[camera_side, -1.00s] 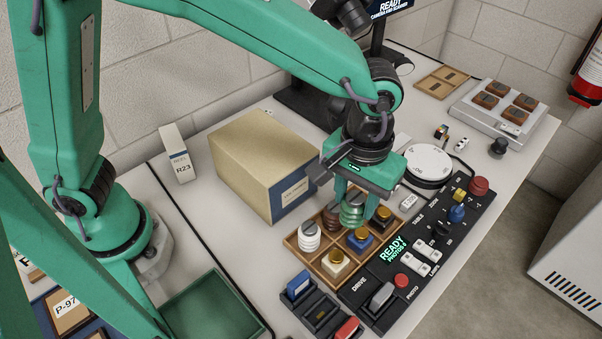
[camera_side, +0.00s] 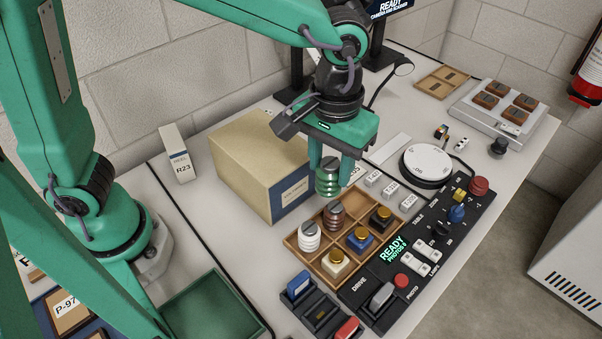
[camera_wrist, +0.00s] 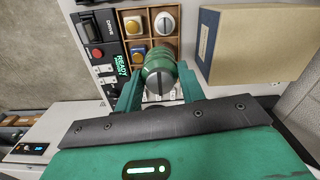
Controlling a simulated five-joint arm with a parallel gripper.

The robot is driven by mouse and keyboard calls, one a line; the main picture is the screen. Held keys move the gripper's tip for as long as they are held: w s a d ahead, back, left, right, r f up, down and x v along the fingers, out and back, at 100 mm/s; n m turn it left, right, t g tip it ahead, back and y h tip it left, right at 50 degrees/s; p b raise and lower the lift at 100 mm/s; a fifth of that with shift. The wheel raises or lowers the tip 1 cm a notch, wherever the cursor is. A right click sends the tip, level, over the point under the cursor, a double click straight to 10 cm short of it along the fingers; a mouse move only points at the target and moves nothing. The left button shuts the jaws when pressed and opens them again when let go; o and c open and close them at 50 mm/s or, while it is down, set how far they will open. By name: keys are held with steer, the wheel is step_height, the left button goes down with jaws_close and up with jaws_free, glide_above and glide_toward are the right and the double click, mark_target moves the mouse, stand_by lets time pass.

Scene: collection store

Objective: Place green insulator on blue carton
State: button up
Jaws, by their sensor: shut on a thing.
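The green ribbed insulator (camera_side: 328,183) is upright between the two fingers of my gripper (camera_side: 331,172), which is shut on it. It hangs above the far edge of the wooden tray, close to the right end of the large carton. In the wrist view, the insulator (camera_wrist: 159,76) shows end-on between the fingers (camera_wrist: 159,88). The carton (camera_side: 245,150) is tan with a blue panel and a pale label on its end face. The wrist view shows the carton (camera_wrist: 262,45) at the right, with its blue-bordered side. Its tan top is bare.
The compartmented wooden tray (camera_side: 318,265) holds white and brown insulators and several capped blocks, one of them blue (camera_side: 360,239). A control panel (camera_side: 412,250) lies right of it. Small white tagged blocks (camera_side: 374,178) and a round white turntable (camera_side: 425,164) stand behind.

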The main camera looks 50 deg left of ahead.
steer(key=s+a+r, duration=0.6)
steer(key=a+r, duration=0.2)
steer(key=a, duration=0.2)
steer(key=shift+a, duration=0.2)
glide_toward(262, 142)
steer(key=shift+f, duration=1.85)
steer(key=shift+f, duration=0.15)
steer(key=o, duration=1)
steer(key=shift+o, duration=0.2)
